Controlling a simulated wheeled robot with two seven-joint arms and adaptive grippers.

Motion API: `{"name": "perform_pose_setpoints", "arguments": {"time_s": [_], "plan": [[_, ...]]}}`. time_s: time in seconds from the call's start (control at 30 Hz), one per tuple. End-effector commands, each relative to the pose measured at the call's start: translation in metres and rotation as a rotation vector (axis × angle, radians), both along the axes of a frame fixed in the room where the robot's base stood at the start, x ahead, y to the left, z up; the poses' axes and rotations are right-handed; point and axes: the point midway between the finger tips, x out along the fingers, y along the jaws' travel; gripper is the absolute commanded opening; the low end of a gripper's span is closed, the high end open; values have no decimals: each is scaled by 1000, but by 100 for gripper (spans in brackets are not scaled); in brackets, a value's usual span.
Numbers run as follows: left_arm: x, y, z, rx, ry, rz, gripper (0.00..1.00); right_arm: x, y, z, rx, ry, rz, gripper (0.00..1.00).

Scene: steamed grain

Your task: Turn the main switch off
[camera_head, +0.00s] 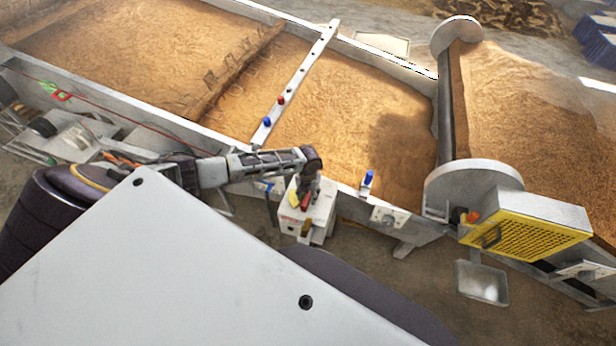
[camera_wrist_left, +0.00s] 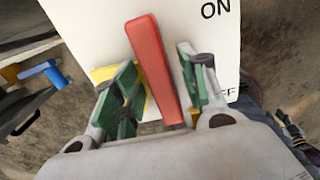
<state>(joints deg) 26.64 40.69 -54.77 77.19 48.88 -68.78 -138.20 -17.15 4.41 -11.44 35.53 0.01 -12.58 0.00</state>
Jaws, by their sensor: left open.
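The main switch is a red lever (camera_wrist_left: 150,50) on a white box (camera_wrist_left: 90,25). The box (camera_head: 318,225) stands beside the trough's near wall in the head view, with the red lever (camera_head: 306,201) small on it. In the left wrist view "ON" is printed at upper right and a partly hidden "FF" lower down. My left gripper (camera_wrist_left: 158,72) is open, with its green-padded fingers on either side of the lever. I cannot tell whether either pad touches it. My right gripper is not in view.
A long trough of brown grain (camera_head: 330,110) lies behind the box. A white bar (camera_head: 300,75) with red and blue knobs crosses it. A roller with a yellow guard (camera_head: 525,240) stands at right. A blue handle (camera_head: 368,178) sits on the near wall.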

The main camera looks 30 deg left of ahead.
Motion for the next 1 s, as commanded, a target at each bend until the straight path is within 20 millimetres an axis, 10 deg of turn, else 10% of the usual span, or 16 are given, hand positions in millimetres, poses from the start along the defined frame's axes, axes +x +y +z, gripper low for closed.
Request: {"name": "perform_pose_setpoints", "arguments": {"time_s": [1.0], "plan": [[1, 0, 91, 1, -2, -1, 43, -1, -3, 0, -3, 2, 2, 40]]}}
